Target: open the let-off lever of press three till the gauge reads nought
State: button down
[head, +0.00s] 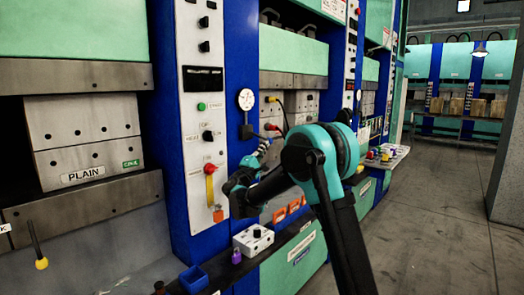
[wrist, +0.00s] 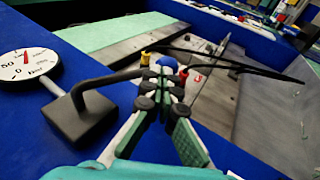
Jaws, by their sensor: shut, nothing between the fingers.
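The round white gauge (head: 246,99) is on the blue press column, and it is at the left edge of the wrist view (wrist: 30,66). Its red needle points roughly upward, past the 50 mark and away from 0. Below it a black block (wrist: 78,122) carries a bent black rod, the let-off lever (wrist: 103,77), which runs right to behind my fingers. A blue knob (wrist: 168,61) shows just beyond the fingertips. My gripper (wrist: 166,78) is shut and empty, close to the rod's end; contact cannot be told. In the head view my gripper (head: 263,147) is beside the column, below the gauge.
Black cables with yellow (wrist: 146,58) and red (wrist: 197,79) ends are close by the fingertips. A control panel (head: 205,130) with knobs and a yellow-plated switch stands left. A ledge below holds a white box (head: 253,240), purple padlock (head: 236,256) and blue bin (head: 193,278). The right floor is clear.

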jog(key=shift+w+d+r, duration=0.15)
jog(key=shift+w+r, duration=0.05)
jog(key=shift+r, duration=0.05)
dwell(0.6)
jog(key=s+f, duration=0.2)
jog(key=f, duration=0.4)
jog(key=s+f, duration=0.3)
jog(key=f, duration=0.4)
jog(key=shift+s+a, duration=0.3)
jog(key=shift+a, duration=0.15)
